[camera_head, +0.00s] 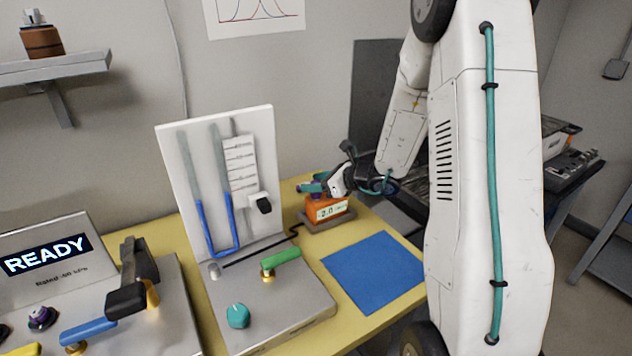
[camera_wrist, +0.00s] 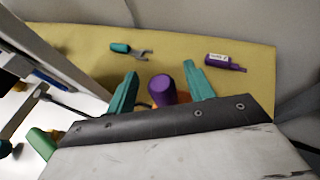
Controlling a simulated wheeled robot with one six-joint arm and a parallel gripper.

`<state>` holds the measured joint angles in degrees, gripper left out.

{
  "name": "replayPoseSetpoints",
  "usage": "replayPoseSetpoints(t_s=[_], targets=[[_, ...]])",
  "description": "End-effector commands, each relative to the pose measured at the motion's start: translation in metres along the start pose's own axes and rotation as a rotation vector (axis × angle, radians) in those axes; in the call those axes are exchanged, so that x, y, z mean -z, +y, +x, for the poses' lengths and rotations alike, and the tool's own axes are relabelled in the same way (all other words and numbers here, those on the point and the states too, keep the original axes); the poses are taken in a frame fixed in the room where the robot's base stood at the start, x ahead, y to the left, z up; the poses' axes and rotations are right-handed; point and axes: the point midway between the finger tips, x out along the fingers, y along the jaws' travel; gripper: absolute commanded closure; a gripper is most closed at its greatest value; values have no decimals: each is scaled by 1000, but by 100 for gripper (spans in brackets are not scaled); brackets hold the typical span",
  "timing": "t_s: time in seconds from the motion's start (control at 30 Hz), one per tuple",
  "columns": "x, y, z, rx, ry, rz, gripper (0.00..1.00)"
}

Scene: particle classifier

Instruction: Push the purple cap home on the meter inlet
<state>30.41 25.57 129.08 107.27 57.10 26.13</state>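The orange meter (camera_head: 326,210) with a lit display sits on a grey base near the back of the yellow table. The purple cap (camera_wrist: 162,89) shows in the wrist view as a rounded cylinder above the orange meter body (camera_wrist: 158,107). How deep it sits on the inlet is hidden. My gripper (camera_wrist: 161,84) has its two teal fingers apart, one on each side of the cap, with gaps showing. In the head view my gripper (camera_head: 314,187) is just above the meter, where the cap is mostly hidden by the fingers.
A white manometer board (camera_head: 165,150) stands left of the meter on a metal base. A blue mat (camera_head: 372,273) lies in front. In the wrist view, a teal-handled tool (camera_wrist: 121,47) and a purple labelled item (camera_wrist: 222,62) lie on the table beyond the fingers.

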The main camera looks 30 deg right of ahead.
Motion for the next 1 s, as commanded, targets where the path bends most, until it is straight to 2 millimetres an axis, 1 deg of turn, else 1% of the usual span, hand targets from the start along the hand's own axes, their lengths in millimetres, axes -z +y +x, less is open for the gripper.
replayPoseSetpoints(t_s=[0.17, 0.27, 0.37, 0.5, 0.6, 0.7, 0.8, 1.0], targets=[[0, 0, 0, 0, 0, 0, 47], [0, -1, -6, 2, -1, 0, 47], [-1, -1, -20, 4, -2, -1, 47], [-1, -2, -46, 4, -1, -1, 47], [0, -1, -61, 3, -1, -1, 47], [0, -1, -72, 2, -1, 0, 47], [0, 0, -77, 1, -1, 0, 47], [0, 0, -78, 0, 0, 0, 47]])
